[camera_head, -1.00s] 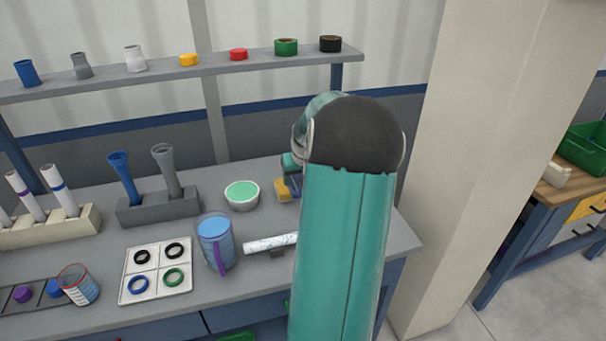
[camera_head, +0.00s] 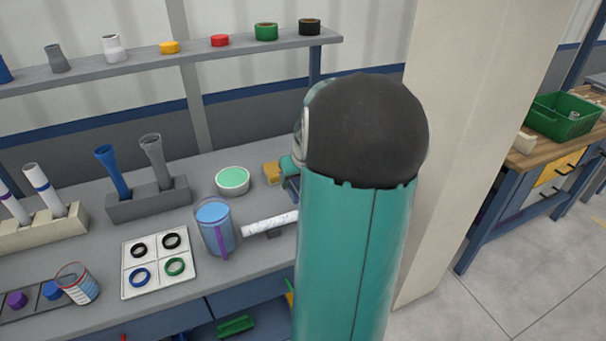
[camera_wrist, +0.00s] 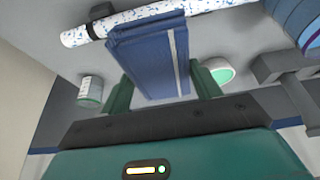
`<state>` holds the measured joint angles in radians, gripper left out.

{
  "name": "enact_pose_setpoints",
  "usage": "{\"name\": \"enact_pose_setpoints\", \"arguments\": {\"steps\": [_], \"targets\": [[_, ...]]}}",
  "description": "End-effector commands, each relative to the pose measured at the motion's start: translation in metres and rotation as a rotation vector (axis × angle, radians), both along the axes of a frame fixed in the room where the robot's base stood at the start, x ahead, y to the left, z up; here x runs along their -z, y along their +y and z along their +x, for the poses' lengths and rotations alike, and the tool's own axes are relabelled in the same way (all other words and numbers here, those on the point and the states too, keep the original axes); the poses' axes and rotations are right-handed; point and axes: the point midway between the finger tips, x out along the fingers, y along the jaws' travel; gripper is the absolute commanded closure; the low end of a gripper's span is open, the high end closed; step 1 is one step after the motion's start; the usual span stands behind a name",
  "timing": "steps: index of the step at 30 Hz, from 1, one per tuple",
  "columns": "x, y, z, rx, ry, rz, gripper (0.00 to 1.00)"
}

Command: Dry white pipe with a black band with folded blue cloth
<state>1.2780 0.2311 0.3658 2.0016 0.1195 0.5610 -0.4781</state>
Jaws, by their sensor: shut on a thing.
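The white pipe (camera_head: 270,224) lies on a small dark support on the bench, its right end hidden behind my arm. In the wrist view the pipe (camera_wrist: 136,16) is speckled with blue spots and has a black band or clamp (camera_wrist: 101,11) near its left end. The folded blue cloth (camera_wrist: 150,48) is between the two green fingers of my gripper (camera_wrist: 160,73), which is shut on it. The cloth's far edge overlaps the pipe in the wrist view; I cannot tell if they touch. My arm hides most of my gripper in the head view.
A blue-filled jug (camera_head: 214,228) stands just left of the pipe. A tile with several rings (camera_head: 158,262) lies further left. A pale pillar (camera_head: 465,130) stands right of the bench.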

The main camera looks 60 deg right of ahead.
Motion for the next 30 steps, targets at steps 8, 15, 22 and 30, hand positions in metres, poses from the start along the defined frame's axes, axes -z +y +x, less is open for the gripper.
{"name": "enact_pose_setpoints", "arguments": {"steps": [8,15,22,30], "targets": [[0.008,0.005,0.002,-0.014,0.001,0.002,0.55],[0.034,0.006,0.002,-0.016,0.002,0.003,0.55],[0.049,0.006,0.002,-0.013,0.000,0.001,0.55],[0.051,0.006,0.001,-0.011,0.000,0.000,0.55]]}}
